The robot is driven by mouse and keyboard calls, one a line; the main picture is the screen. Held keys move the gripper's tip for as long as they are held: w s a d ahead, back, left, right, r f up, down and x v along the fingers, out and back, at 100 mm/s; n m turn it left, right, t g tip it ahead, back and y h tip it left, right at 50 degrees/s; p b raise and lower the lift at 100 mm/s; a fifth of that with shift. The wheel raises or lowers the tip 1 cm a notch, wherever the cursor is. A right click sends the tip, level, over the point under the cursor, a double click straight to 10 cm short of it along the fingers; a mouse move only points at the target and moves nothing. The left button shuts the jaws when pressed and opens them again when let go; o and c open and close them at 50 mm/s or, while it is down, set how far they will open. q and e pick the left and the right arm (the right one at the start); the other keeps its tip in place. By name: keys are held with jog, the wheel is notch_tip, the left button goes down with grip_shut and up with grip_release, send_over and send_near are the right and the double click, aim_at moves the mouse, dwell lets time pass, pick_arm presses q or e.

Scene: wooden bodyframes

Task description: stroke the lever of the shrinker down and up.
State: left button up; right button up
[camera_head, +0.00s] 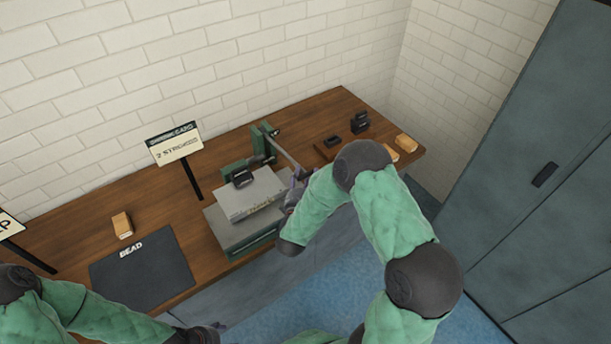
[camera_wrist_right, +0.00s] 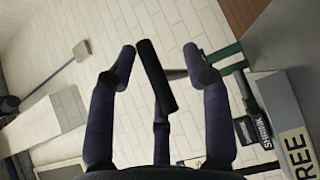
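The green shrinker (camera_head: 240,168) stands on the wooden bench, behind a grey block. Its lever (camera_head: 284,151) slants from the top of the green post down to the right, toward my right gripper (camera_head: 297,188). In the right wrist view the lever's black handle (camera_wrist_right: 155,76) lies between the spread fingers of my right gripper (camera_wrist_right: 160,66). The fingers look open around the handle, with gaps on both sides; contact with the third finger is unclear. My left gripper (camera_head: 216,326) barely shows at the bottom edge, and its fingers cannot be made out.
The grey block (camera_head: 240,205) rests on a green-grey base (camera_head: 228,236) at the bench front. A sign (camera_head: 176,149) reading 2 strokes stands left of the shrinker. A black BEAD mat (camera_head: 140,270) and wooden block (camera_head: 122,225) are farther left. Small black items (camera_head: 360,122) lie right.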

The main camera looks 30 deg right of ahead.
jog(key=shift+a, duration=0.1)
jog(key=v, duration=1.1)
jog(key=shift+s+a, duration=0.25)
jog(key=shift+s, duration=0.1)
jog(key=shift+f, duration=0.1)
